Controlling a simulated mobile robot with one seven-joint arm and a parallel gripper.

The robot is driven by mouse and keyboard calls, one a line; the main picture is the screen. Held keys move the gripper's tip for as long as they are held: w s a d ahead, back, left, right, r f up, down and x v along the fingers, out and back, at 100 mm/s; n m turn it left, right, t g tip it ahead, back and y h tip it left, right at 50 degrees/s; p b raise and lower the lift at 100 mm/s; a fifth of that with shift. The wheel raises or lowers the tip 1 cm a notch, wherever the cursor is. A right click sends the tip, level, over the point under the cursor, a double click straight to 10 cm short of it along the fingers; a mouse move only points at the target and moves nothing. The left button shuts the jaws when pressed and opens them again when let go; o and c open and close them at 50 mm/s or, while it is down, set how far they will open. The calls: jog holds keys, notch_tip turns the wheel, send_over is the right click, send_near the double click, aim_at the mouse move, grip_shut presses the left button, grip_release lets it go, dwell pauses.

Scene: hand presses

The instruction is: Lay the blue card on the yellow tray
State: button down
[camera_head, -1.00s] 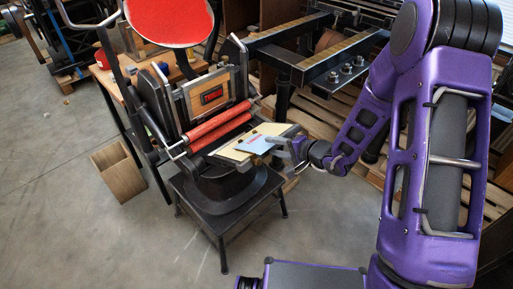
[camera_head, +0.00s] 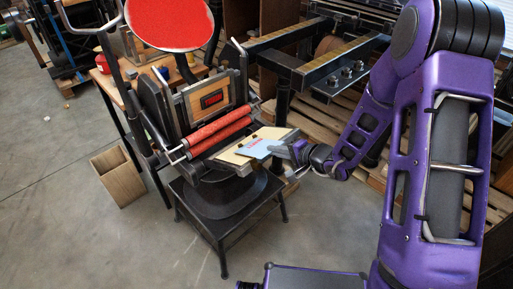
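The blue card (camera_head: 258,148), with small red print on it, lies over the yellow tray (camera_head: 234,157) on the front of the hand press. It looks nearly flat, but I cannot tell whether all of it touches the tray. The tray's pale yellow surface shows around the card's left and far sides. My gripper (camera_head: 277,150) is at the card's right edge, reaching in from the right. Its grey fingertips are small and overlap the card's edge in the picture. I cannot tell whether they grip it.
Two red rollers (camera_head: 220,134) lie just behind the tray, under the red ink disc (camera_head: 170,23). The press stands on a black stool (camera_head: 222,234). A wooden bin (camera_head: 119,177) stands on the floor at left. Wooden pallets (camera_head: 322,128) lie behind my arm. The front floor is clear.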

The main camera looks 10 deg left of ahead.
jog(key=s+d+r, duration=0.3)
jog(key=d+r, duration=0.1)
jog(key=r, duration=0.1)
jog(key=shift+r+p, duration=0.3)
jog(key=shift+p, duration=0.15)
dwell(0.4)
